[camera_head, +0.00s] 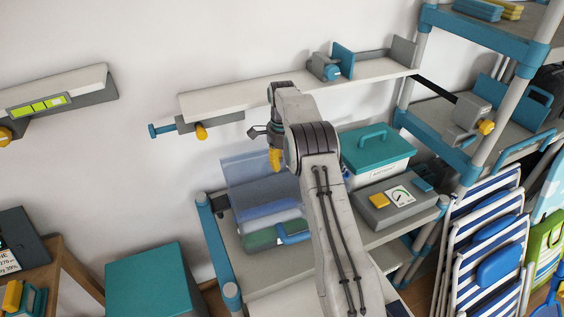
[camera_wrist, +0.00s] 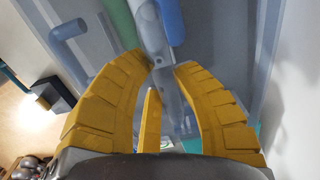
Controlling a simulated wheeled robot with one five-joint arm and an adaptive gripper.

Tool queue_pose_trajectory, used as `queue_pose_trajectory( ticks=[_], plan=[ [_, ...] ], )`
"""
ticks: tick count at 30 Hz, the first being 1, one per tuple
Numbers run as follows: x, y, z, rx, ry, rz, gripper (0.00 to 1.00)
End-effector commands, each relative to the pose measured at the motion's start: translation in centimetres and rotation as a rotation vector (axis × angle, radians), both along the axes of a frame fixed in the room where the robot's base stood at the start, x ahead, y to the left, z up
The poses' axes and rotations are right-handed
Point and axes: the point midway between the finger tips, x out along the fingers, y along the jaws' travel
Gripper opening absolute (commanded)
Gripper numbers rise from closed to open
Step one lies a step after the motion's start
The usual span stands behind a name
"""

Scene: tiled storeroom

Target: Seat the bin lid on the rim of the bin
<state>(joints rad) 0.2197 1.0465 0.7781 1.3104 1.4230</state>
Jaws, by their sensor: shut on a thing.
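My gripper (camera_head: 274,158) is above the middle table, its yellow fingers partly hidden by my arm. In the wrist view the fingers (camera_wrist: 160,68) are closed around a pale grey-blue bar on a blue-grey panel, which I take to be the bin lid (camera_wrist: 215,50). In the head view a translucent blue sheet-like shape (camera_head: 262,185) stands below and behind the gripper. I cannot tell clearly where the lid ends and the bin begins. A green item (camera_head: 260,238) and a blue handle-like part (camera_head: 293,233) show low at its front. The bin's rim is not clear.
A wall shelf (camera_head: 235,101) runs behind. Folded striped chairs (camera_head: 487,235) stand at right. A teal box (camera_head: 152,283) is at lower left.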

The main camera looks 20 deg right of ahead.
Motion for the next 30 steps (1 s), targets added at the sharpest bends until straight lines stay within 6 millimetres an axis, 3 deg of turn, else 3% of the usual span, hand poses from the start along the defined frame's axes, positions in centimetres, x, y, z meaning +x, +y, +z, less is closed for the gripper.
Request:
queue_pose_trajectory(
  ticks=[29, 30],
  plan=[
    [0.0, 0.0, -2.1, 0.0, 0.0, 0.0, 0.0],
    [0.0, 0.0, -2.0, 0.0, -0.001, 0.0, 0.29]
  ],
)
